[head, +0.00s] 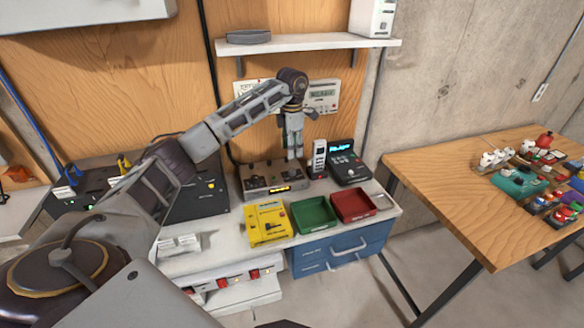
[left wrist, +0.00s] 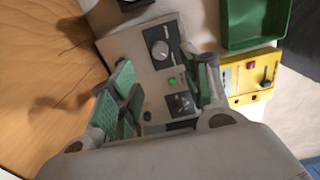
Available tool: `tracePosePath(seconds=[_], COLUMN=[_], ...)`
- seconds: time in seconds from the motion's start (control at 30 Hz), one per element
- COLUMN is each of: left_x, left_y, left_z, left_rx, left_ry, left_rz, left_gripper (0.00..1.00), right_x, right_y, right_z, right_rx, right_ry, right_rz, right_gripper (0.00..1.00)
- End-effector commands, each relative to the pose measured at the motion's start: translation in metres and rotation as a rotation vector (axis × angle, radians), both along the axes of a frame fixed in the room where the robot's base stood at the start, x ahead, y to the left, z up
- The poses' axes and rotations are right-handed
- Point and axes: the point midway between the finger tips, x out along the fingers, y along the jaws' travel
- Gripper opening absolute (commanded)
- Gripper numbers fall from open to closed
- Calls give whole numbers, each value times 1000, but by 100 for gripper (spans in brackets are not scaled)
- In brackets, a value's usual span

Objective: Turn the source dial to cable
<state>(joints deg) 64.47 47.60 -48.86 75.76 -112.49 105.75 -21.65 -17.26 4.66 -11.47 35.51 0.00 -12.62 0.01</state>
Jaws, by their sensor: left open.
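A grey control box (head: 262,194) with a small lit display stands on the bench. In the left wrist view its panel (left wrist: 132,45) carries a round dial (left wrist: 160,50) with a light pointer, a green button or lamp (left wrist: 172,81), and a second dial (left wrist: 181,102) on a dark plate. The labels are too small to read, so I cannot tell which dial is the source dial. My left gripper (head: 292,156) points down over the back of the box. Its fingers (left wrist: 165,72) are open and empty, on either side of the dials; contact is unclear. My right gripper is out of view.
A yellow box (head: 267,224), a green tray (head: 313,215) and a red tray (head: 351,205) stand in front. A handset (head: 319,157) and a black device with a blue display (head: 347,164) are close to the right. A shelf (head: 300,43) hangs above.

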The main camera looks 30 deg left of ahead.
Motion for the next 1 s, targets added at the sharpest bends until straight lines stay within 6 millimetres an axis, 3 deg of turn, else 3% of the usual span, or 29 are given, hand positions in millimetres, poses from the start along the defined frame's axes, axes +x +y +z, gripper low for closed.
tracePosePath(seconds=[0.6, 1.0], left_x=[-1, 0], left_y=[0, 0], left_z=[-74, -94], left_rx=[0, 1], left_ry=[3, 0], left_rz=[1, 0], left_gripper=[47, 47], right_x=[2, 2], right_y=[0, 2], right_z=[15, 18], right_rx=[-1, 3], right_ry=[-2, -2], right_rz=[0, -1], right_gripper=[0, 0])
